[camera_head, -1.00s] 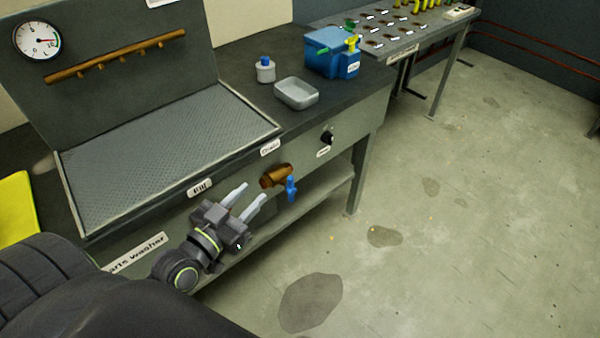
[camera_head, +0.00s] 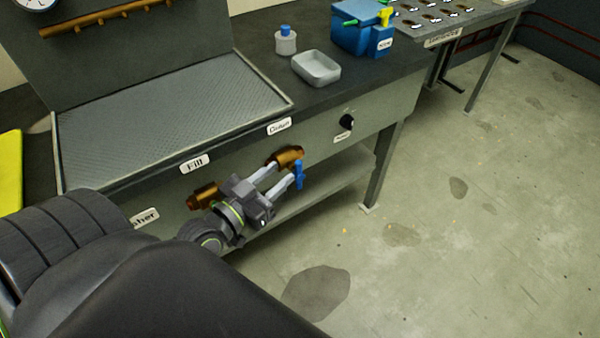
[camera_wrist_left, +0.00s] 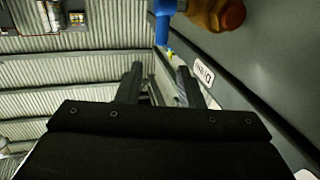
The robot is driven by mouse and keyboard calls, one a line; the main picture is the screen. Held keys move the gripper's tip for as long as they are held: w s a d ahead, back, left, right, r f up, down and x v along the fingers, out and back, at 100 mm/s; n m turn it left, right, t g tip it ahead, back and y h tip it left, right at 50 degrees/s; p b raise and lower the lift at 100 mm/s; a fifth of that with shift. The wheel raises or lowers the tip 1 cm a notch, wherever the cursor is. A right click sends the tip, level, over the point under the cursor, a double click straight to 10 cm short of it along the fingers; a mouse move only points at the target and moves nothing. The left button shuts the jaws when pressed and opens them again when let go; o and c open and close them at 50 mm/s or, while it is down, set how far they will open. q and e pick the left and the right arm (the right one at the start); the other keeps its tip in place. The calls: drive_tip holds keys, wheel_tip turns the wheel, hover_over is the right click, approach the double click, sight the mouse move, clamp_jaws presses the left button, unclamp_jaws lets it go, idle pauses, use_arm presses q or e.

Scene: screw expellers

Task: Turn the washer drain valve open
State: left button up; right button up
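The drain valve (camera_head: 290,156) is a brass-brown fitting on the washer's front panel under the "Drain" label, with a blue handle (camera_head: 299,175) hanging down. My left gripper (camera_head: 283,173) is open, its two fingers apart and pointing at the valve. In the head view the lower fingertip overlaps or lies close beside the handle; contact cannot be told. In the left wrist view the blue handle (camera_wrist_left: 165,22) and brass body (camera_wrist_left: 213,13) lie beyond the open fingers (camera_wrist_left: 157,78), with nothing between them. My right gripper is not in view.
A second brass fitting (camera_head: 203,195) sits below the "Fill" label (camera_head: 195,164), close to my left wrist. A black knob (camera_head: 347,121) is right of the drain valve. A lower shelf (camera_head: 335,178) runs beneath. The floor to the right is clear.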

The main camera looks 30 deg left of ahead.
sight(296, 171)
use_arm(q)
drive_tip(key=f+b, duration=0.1)
drive_tip(key=w+f+b, duration=0.1)
drive_tip(key=f, duration=0.1)
drive_tip(key=shift+w+d+f, duration=0.1)
drive_tip(key=shift+f, duration=0.1)
drive_tip(key=shift+w+d+f+p, duration=0.1)
drive_tip(key=shift+w+d+p, duration=0.15)
drive_tip(key=shift+w, duration=1.3)
drive_tip(key=shift+w+d+p, duration=0.15)
drive_tip(key=shift+w+p, duration=0.05)
drive_tip(key=shift+w, duration=1.35)
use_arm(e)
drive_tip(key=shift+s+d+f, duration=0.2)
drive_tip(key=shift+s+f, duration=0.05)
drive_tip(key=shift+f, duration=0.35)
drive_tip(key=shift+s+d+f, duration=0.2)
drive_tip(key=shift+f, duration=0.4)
use_arm(q)
clamp_jaws()
